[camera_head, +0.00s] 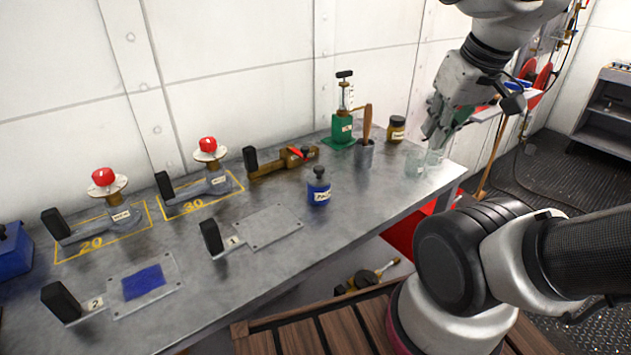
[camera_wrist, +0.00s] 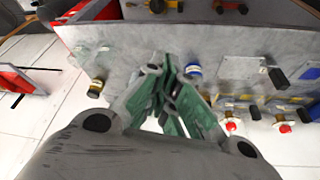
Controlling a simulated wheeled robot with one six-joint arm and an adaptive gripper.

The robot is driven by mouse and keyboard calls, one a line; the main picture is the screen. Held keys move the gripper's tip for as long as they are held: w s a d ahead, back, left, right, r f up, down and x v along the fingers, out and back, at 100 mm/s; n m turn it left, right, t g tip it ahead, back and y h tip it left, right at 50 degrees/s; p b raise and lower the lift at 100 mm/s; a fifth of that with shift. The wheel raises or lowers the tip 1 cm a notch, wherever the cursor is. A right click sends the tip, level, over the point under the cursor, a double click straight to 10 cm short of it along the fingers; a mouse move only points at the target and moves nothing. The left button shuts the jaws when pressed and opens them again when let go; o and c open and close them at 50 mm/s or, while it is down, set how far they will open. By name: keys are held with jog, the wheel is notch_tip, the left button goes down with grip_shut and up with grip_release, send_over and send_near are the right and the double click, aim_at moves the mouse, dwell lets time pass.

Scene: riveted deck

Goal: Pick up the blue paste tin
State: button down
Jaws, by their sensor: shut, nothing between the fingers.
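The blue paste tin (camera_head: 319,193) stands upright on the grey metal workbench (camera_head: 285,275), near its middle, with a dark knob on top and a pale label. A small blue shape in the wrist view (camera_wrist: 193,71), just right of the fingers, looks like the same tin. My gripper (camera_head: 432,138) is over the right end of the bench, well to the right of the tin and apart from it. Its green-padded fingers (camera_wrist: 163,80) are closed together with nothing between them.
Clear glasses (camera_head: 414,163) stand below my gripper. Red-topped valves (camera_head: 104,178) stand farther left.

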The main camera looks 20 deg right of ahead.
aim_at(319, 178)
dwell(0.4)
